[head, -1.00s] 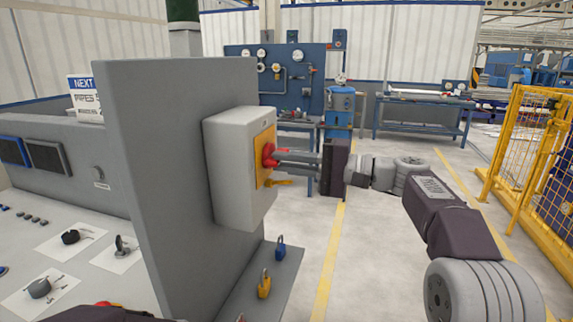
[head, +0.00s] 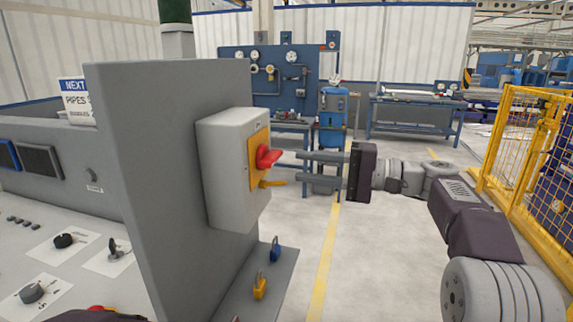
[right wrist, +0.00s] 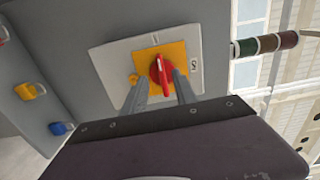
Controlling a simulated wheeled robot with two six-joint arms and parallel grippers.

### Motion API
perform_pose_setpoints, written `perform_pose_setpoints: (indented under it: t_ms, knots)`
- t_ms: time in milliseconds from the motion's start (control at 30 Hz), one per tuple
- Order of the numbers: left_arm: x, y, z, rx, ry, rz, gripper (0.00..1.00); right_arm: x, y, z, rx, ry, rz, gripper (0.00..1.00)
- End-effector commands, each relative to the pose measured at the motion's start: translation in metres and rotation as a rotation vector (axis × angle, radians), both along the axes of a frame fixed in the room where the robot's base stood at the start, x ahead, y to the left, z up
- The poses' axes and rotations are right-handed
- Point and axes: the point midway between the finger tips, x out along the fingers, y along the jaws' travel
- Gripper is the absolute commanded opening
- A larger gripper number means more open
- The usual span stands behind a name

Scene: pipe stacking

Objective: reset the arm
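A red rotary knob (head: 267,157) sits on a yellow plate (head: 255,172) on the front of a light grey switch box (head: 226,165). My right gripper (head: 286,167) is open and empty in front of the knob, its fingers spread one above the other. In the right wrist view the red knob (right wrist: 162,75) shows between the two fingertips (right wrist: 158,80), with its handle roughly upright. Whether a finger touches it cannot be told. My left gripper is not in view.
The box is mounted on a grey panel (head: 165,130). Below it, a blue padlock (head: 275,250) and a yellow padlock (head: 259,287) are on a grey ledge. A yellow fence (head: 530,150) stands at right. Open floor (head: 385,250) lies under my right arm.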

Motion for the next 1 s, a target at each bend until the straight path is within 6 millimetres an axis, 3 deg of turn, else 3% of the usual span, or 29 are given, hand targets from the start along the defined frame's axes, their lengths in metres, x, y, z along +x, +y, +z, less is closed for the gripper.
perform_pose_setpoints:
  t_ms: [167, 467, 567, 633, 667, 733, 833, 933, 1000]
  knots:
    - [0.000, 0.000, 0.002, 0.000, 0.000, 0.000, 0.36, -0.007, -0.023, 0.001, 0.000, -0.001, -0.001, 0.34]
    - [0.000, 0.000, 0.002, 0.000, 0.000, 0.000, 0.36, -0.009, -0.025, 0.000, 0.000, -0.001, 0.002, 0.34]
    - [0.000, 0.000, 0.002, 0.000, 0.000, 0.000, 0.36, -0.014, -0.013, 0.003, -0.003, -0.009, 0.028, 0.34]
    - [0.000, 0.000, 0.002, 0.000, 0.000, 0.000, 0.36, -0.028, 0.011, 0.012, -0.009, -0.026, 0.079, 0.34]
    - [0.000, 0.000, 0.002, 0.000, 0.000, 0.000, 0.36, -0.038, 0.025, 0.007, -0.014, -0.002, 0.109, 0.34]
    - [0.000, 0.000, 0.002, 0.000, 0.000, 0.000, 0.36, -0.055, 0.050, -0.033, -0.090, 0.105, 0.147, 0.34]
    - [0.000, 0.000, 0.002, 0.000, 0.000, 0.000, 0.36, -0.076, 0.066, -0.108, -0.263, 0.262, 0.139, 0.34]
    - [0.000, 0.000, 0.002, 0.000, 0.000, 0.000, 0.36, -0.106, 0.063, -0.190, -0.477, 0.391, 0.122, 0.34]
    - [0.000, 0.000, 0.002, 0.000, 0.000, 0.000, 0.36, -0.132, 0.050, -0.245, -0.647, 0.453, 0.115, 0.34]
